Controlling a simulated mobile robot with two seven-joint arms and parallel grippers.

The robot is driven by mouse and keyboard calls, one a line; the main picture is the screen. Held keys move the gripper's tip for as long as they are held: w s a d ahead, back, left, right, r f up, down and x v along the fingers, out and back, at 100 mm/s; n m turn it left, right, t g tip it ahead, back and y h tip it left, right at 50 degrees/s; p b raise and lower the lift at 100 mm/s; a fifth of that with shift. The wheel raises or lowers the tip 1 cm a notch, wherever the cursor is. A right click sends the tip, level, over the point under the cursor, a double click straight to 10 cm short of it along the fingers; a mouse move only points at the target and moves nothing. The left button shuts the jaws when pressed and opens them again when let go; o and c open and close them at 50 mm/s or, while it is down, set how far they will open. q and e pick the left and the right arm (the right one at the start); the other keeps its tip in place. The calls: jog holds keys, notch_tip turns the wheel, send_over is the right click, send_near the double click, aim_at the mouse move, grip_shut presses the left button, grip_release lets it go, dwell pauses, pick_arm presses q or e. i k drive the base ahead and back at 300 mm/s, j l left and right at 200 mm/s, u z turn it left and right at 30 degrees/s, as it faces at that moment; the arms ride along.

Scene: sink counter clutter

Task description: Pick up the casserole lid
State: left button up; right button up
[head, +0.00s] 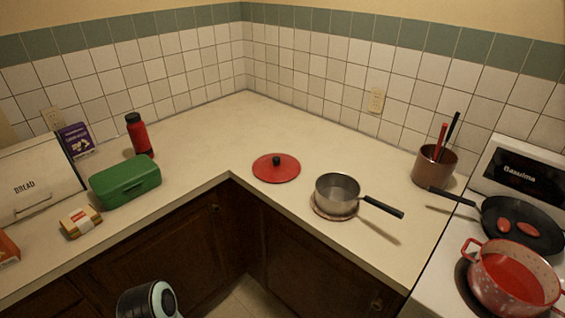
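The casserole lid (276,168) is a flat red disc with a black knob. It lies knob up on the counter near the inner corner, close to the front edge. The open casserole (513,281), red inside with a speckled outside and a loop handle, stands on the stove at the right. Neither of my grippers shows. A rounded dark and pale-green part at the bottom left appears to be a link of my arm, well away from the lid.
A steel saucepan (338,193) sits right of the lid, its handle pointing right. A utensil crock (434,167) and a frying pan (522,225) are farther right. A green box (125,181), red bottle (138,135) and bread bin (36,179) stand left. Counter behind the lid is clear.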

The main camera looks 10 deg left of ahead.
aim_at(277, 167)
jog(key=z, duration=1.6)
jog(key=k+j, duration=0.1)
jog(key=j, duration=0.4)
jog(key=k+j, duration=0.15)
jog(key=j, duration=0.3)
jog(key=k+j, duration=0.1)
jog(key=j, duration=0.4)
